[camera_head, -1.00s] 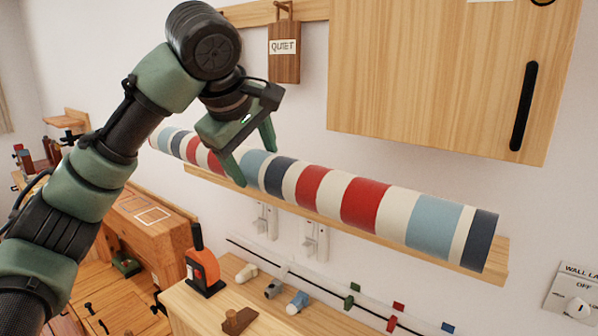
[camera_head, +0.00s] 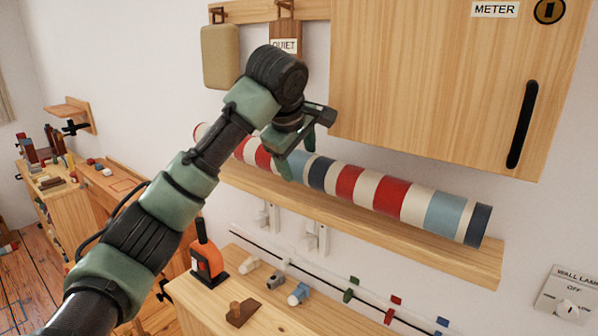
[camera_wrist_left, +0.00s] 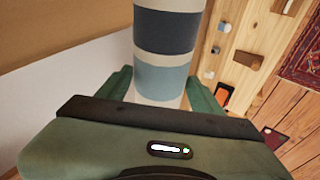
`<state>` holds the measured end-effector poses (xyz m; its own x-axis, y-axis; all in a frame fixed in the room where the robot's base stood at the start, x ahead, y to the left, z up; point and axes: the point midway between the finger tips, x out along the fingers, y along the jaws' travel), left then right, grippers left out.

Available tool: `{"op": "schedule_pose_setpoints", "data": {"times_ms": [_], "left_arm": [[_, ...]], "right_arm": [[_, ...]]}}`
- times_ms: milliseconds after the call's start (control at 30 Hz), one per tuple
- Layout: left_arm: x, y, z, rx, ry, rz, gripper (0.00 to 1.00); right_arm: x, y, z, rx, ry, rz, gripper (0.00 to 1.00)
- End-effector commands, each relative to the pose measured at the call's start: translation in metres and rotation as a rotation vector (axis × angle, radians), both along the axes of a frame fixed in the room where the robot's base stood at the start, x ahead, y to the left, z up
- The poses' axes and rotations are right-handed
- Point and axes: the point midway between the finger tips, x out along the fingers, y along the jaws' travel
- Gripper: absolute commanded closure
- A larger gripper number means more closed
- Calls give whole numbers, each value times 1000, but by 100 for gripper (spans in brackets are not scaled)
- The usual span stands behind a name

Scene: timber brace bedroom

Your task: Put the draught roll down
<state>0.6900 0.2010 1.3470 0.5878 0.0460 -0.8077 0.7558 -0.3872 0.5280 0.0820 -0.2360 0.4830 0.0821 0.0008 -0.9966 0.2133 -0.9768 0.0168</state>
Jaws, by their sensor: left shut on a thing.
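The draught roll (camera_head: 348,186) is a long cylinder with red, cream, light blue and navy stripes. In the head view it lies lengthwise along the wooden wall shelf (camera_head: 440,252), with a strip of bare shelf showing in front of it. I cannot tell whether its underside touches the shelf. My left gripper (camera_head: 300,154) is shut around the roll left of its middle, and the fingers hide part of it. In the left wrist view, the roll (camera_wrist_left: 163,80) passes between the two green fingers. My right gripper is not in view.
A wooden cabinet (camera_head: 430,90) with a black handle hangs above the shelf's right part. A QUIET tag (camera_head: 285,44) and a tan pad (camera_head: 220,57) hang behind my arm. Below, a bench holds an orange-and-black object (camera_head: 207,255) and small fittings.

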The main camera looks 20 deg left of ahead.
Motion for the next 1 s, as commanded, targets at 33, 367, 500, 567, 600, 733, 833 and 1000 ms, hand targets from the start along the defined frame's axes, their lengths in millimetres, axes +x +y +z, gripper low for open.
{"op": "schedule_pose_setpoints", "data": {"times_ms": [33,367,500,567,600,733,833,1000], "left_arm": [[0,0,2,-2,-9,0,100],[0,0,-31,0,-6,-1,100],[3,-2,-38,0,-6,-3,100],[3,-2,-40,0,-5,-3,100],[3,-2,-41,0,-4,-3,100],[2,-2,-46,4,8,-3,26],[2,-2,-46,3,7,-3,11],[3,-2,-44,1,3,-1,11]], "right_arm": [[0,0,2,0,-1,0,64],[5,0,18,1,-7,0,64],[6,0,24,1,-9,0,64],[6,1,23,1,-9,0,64],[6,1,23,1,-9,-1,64],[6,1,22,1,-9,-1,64],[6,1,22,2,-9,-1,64],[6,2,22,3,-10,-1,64]]}}
